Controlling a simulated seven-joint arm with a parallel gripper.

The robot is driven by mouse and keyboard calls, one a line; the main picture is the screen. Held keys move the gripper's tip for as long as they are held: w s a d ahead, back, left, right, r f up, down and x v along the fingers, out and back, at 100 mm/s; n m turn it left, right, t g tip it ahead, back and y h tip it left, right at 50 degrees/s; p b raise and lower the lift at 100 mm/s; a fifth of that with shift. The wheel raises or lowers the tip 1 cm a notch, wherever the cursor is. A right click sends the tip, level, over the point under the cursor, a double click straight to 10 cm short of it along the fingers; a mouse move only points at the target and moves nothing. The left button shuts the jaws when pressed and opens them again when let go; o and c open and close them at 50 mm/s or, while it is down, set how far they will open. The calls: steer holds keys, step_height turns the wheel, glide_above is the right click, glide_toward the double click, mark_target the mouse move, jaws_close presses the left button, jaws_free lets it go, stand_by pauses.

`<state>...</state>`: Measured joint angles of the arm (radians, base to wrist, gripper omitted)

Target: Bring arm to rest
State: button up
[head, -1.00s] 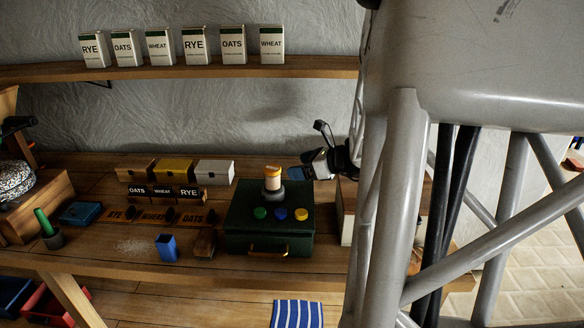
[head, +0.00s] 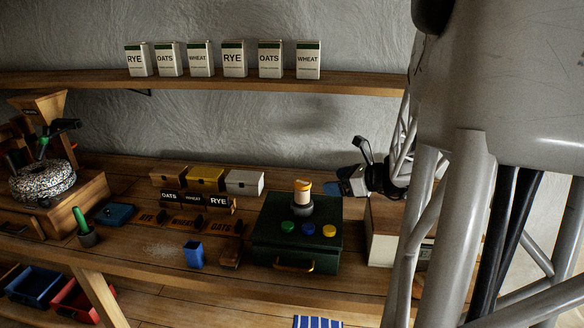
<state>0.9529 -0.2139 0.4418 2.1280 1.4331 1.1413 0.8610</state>
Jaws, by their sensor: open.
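My gripper (head: 346,182) hangs above the bench at the right of the green box, with black, white and blue parts showing. It is open, with nothing seen between its fingers.
Green, blue and yellow buttons (head: 308,229) sit on the box. A pale box (head: 382,249) stands close below my gripper. Three small chests (head: 205,179) and a blue cup (head: 194,254) are further left. Labelled cartons (head: 233,58) line the shelf (head: 210,80) above.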

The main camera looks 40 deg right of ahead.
steer(key=s+a+r+n+g+y, duration=0.25)
steer(key=a+n+g, duration=0.3)
steer(key=a, duration=0.75)
steer(key=s+a+r+n+g+y, duration=0.1)
steer(key=a+r+n+g+y, duration=0.15)
steer(key=a+n+g, duration=0.7)
steer(key=s+a+n+t+h, duration=0.5)
steer(key=s+a+n+h, duration=0.5)
steer(key=s+a+n, duration=0.2)
steer(key=a+f+n, duration=0.1)
steer(key=a+n, duration=0.1)
steer(key=n, duration=0.2)
steer(key=shift+s, duration=0.35)
